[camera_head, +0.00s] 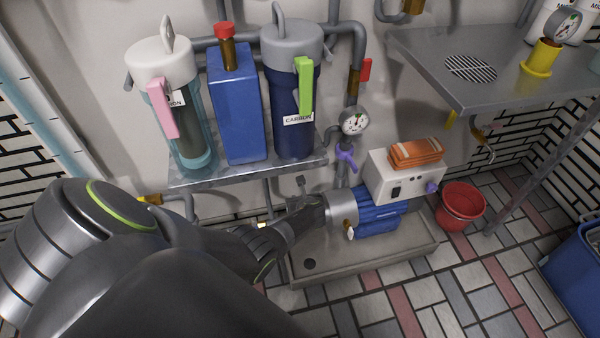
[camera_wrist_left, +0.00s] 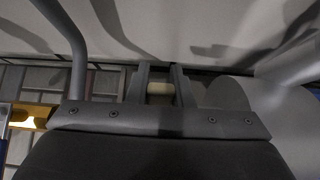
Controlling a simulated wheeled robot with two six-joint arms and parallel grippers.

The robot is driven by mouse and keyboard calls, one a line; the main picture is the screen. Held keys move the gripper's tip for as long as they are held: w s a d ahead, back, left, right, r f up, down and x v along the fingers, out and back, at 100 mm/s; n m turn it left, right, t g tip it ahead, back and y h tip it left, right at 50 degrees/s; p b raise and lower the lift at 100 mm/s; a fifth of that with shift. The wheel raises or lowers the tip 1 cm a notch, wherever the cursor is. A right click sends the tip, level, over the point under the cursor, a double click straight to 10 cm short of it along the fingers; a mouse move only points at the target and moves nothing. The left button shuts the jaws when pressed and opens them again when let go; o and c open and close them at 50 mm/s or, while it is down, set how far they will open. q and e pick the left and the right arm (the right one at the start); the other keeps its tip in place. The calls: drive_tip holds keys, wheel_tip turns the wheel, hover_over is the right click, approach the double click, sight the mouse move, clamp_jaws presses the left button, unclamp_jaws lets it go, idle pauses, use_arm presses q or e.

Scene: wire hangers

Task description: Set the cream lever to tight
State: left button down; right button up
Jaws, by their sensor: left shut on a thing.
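A short cream piece, which looks like the cream lever (camera_wrist_left: 160,88), sits between the two fingers of my left gripper (camera_wrist_left: 160,82) in the left wrist view. The fingers are shut on it. In the head view my left gripper (camera_head: 312,209) is at the left end of the blue pump (camera_head: 380,215), below the filter shelf. There the gripped lever is hidden by the gripper, and its setting cannot be told. My right gripper is not in view.
The metal shelf (camera_head: 245,173) with filter housings stands above my left arm. A purple valve (camera_head: 346,157) and a gauge (camera_head: 354,121) are close behind the pump. A white box (camera_head: 404,184) carries orange cloths (camera_head: 416,152). A red bucket (camera_head: 460,206) stands right; the front floor is clear.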

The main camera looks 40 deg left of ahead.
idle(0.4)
use_arm(q)
drive_tip(key=c, duration=1.3)
unclamp_jaws()
